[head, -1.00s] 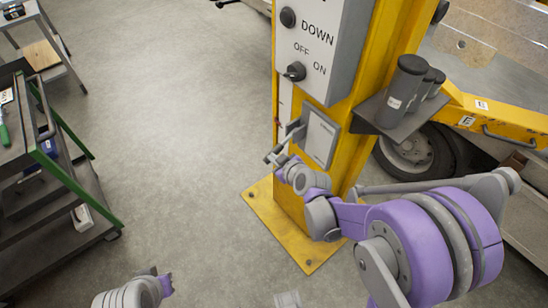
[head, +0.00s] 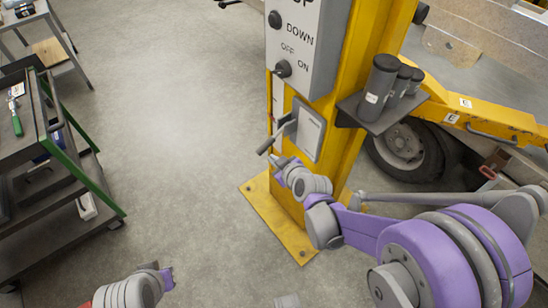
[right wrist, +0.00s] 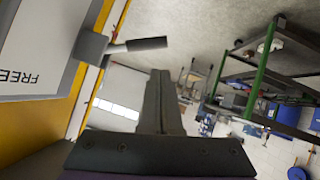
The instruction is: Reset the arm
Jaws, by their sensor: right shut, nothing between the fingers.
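My right gripper (head: 276,160) is shut and empty, just below and in front of a grey lever handle (head: 278,138). The handle sticks out from a flat grey box (head: 308,130) on the yellow post (head: 345,125). In the right wrist view the shut fingers (right wrist: 158,105) point up the picture, and the lever handle (right wrist: 120,47) stands to their upper left with a gap between. The box there shows the word FREE. My left arm's purple end shows at the bottom left of the head view; its fingers are not visible.
A control panel (head: 300,45) with knobs is above the box. A shelf (head: 375,118) with dark cylinders juts from the post's right. A wheel (head: 405,145) stands behind. A tool cart (head: 55,190) is at left, with open floor (head: 180,130) between.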

